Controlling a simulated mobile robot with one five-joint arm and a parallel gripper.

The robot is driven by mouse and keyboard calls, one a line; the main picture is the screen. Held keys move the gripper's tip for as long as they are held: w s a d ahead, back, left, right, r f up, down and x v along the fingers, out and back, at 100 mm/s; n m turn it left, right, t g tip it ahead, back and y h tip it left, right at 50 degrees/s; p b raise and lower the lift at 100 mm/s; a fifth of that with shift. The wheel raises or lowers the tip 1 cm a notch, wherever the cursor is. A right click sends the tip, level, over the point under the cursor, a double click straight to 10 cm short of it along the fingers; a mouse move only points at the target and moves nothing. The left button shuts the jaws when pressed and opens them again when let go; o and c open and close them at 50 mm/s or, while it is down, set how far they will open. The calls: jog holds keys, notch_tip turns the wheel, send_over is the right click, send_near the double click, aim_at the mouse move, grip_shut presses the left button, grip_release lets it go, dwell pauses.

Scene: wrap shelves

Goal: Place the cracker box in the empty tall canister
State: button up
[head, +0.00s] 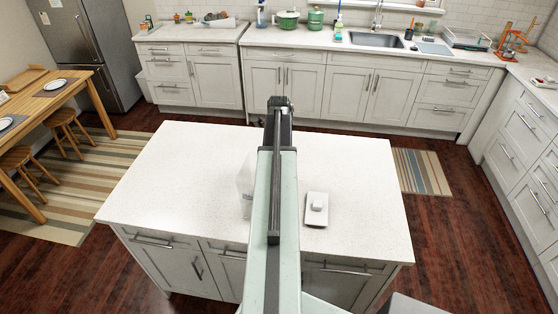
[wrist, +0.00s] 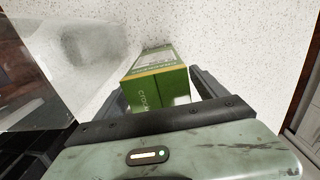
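The cracker box (wrist: 160,85) is green with a yellow and white printed panel. It is between the two dark fingers of my gripper (wrist: 157,92), which appear to press against its sides. I cannot tell whether its far end touches the counter. A clear tall canister (wrist: 75,60) stands just left of the box in the wrist view, and nothing shows inside its visible part. In the head view the canister (head: 245,186) is on the island, left of my arm and partly hidden by it. My gripper and the box are hidden behind my arm there.
The white island counter (head: 180,185) is mostly bare. A small white tray with a white block on it (head: 317,208) lies right of my arm. Cabinets with a sink (head: 376,40) line the back wall. A dining table (head: 50,95) and stools are at left.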

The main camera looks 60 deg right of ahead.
jog(key=shift+r, duration=0.15)
notch_tip(320, 180, up, 12)
jog(key=p, duration=1.2)
jog(key=shift+r+p, duration=0.15)
jog(key=shift+p, duration=0.15)
